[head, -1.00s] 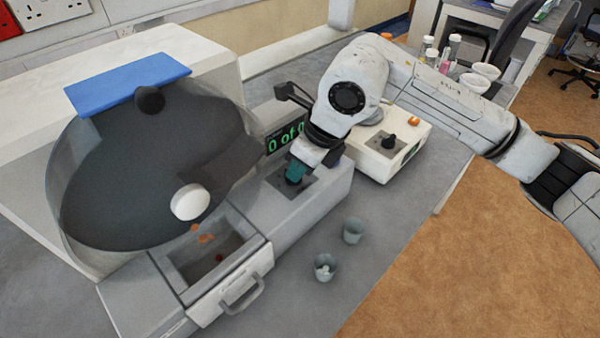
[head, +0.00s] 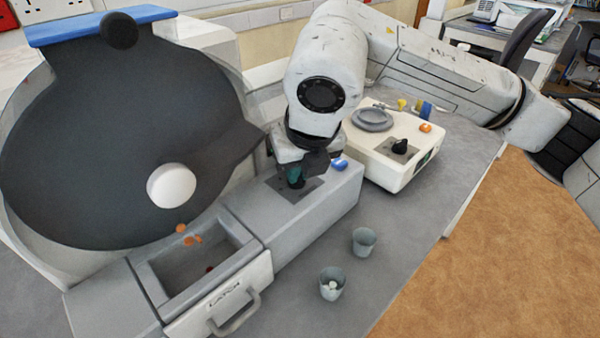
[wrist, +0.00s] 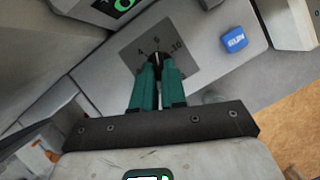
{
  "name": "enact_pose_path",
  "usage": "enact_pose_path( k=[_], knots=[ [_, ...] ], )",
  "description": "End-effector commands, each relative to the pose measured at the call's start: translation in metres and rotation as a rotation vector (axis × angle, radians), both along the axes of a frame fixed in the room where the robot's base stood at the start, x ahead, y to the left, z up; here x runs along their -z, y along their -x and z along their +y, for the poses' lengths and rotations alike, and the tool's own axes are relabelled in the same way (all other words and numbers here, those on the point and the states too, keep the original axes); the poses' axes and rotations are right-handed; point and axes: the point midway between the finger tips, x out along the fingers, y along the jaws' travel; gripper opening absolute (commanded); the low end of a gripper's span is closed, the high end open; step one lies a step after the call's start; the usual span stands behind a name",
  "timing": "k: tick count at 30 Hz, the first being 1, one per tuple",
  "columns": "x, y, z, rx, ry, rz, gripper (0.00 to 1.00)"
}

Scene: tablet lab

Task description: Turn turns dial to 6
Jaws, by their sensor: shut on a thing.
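The turns dial is a dark knob (wrist: 157,58) on a dark square plate (wrist: 126,52), on top of the grey machine (head: 325,200). Small marks ring it in the wrist view; 4 and 10 can be made out, and the mark between them is too small to read surely. My gripper (wrist: 158,70) has teal fingers shut on the knob from above. In the head view my gripper (head: 295,178) hides most of the knob. The knob's pointer cannot be read clearly. A display (wrist: 122,4) with a green digit is cut off in the wrist view.
A blue button (wrist: 234,39) sits beside the dial plate. The dark drum (head: 110,130) and open drawer (head: 195,262) are left. A white device (head: 405,165) with its own black knob stands right. Two small cups (head: 364,241) (head: 332,283) stand on the bench in front.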

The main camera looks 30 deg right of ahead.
Motion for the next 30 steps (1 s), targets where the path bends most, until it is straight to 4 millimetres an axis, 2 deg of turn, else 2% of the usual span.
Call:
enact_pose_path(
  k=[15,16,24,30],
  knots=[
    [-0.0016,-0.0009,0.0004,0.022,-0.002,-0.003,0.00],
    [-0.0016,-0.0009,0.0004,0.022,-0.002,-0.003,0.13],
    [-0.0008,-0.0005,0.0004,0.021,-0.001,-0.001,0.37],
    [-0.0006,-0.0002,0.0003,0.021,-0.001,0.000,0.37]
  ],
)
